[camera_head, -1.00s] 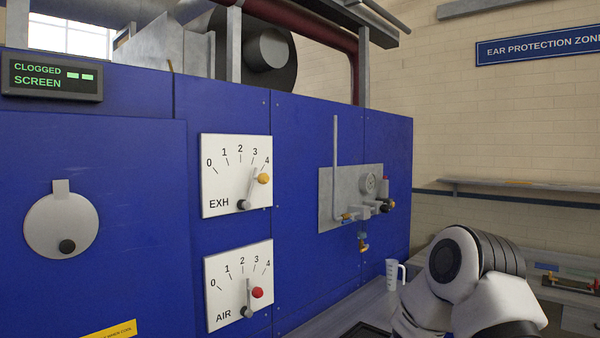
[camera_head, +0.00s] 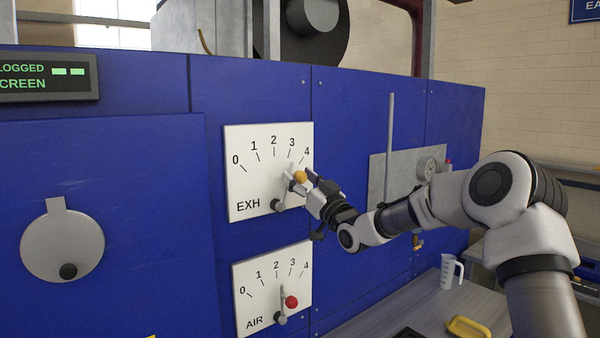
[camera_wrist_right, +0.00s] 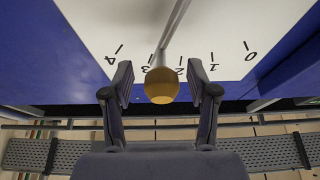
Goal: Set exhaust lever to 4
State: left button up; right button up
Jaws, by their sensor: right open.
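The EXH dial (camera_head: 247,190) is a white plate marked 0 to 4. Its lever has a dark pivot (camera_head: 277,205) and a yellow knob (camera_head: 300,177). The lever points up and right, near the 3 mark as far as I can tell. My right gripper (camera_head: 299,182) is open at the knob. In the right wrist view the knob (camera_wrist_right: 161,85) lies between the fingertips of the gripper (camera_wrist_right: 161,85), with gaps showing on both sides. The gripper partly hides the lever in the head view. My left gripper is not in view.
The AIR dial (camera_head: 250,300) with a red knob (camera_head: 291,302) is just below. A grey valve panel (camera_head: 377,181) with a vertical bar is to the right. A white jug (camera_head: 448,271) and a yellow object (camera_head: 468,328) are on the bench below.

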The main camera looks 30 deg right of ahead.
jog(key=shift+d+f, duration=0.1)
jog(key=shift+d, duration=0.1)
jog(key=shift+s+a, duration=0.1)
jog(key=shift+a, duration=0.2)
grip_shut()
jog(key=d+m+h+b, duration=0.1)
jog(key=m, duration=0.1)
jog(key=f+m+h+b, duration=0.1)
jog(key=m, duration=0.1)
jog(key=d+m+h+b, duration=0.1)
jog(key=m+b, duration=0.1)
jog(key=shift+d+f, duration=0.15)
jog(key=shift+d, duration=0.15)
grip_release()
jog(key=shift+w, duration=0.2)
jog(key=v, duration=1.2)
